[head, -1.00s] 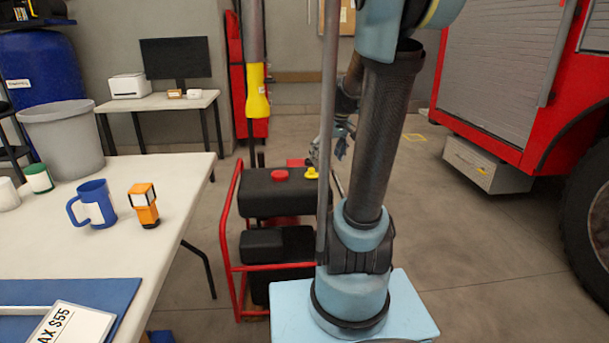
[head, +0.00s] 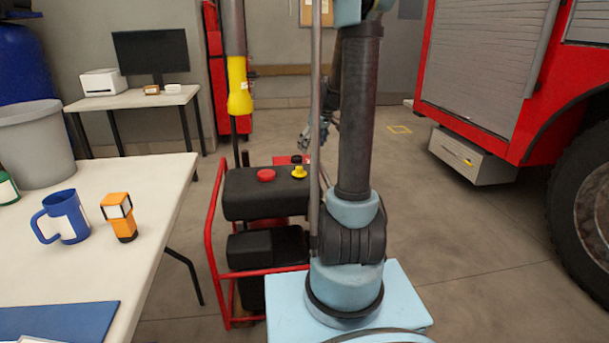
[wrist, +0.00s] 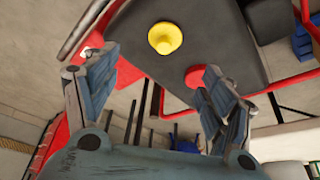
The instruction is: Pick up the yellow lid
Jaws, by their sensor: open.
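The yellow lid (head: 299,172) sits on the black top of the pump (head: 240,203), at its right end, close to a red cap (head: 266,175). In the wrist view the yellow lid (wrist: 165,38) shows from above, with a round flange and a raised knob. The red cap (wrist: 195,76) lies below and right of it there. My gripper (wrist: 160,85) is open and empty, its fingers spread to either side, with the lid ahead of and between their tips, apart from them. In the head view my gripper (head: 312,138) is above and behind the lid, partly hidden by my arm.
A red tube frame (head: 213,240) surrounds the pump. A white table (head: 150,215) with a blue mug (head: 68,217) and an orange lamp (head: 119,216) stands left. A red truck (head: 510,90) stands right, with open floor between.

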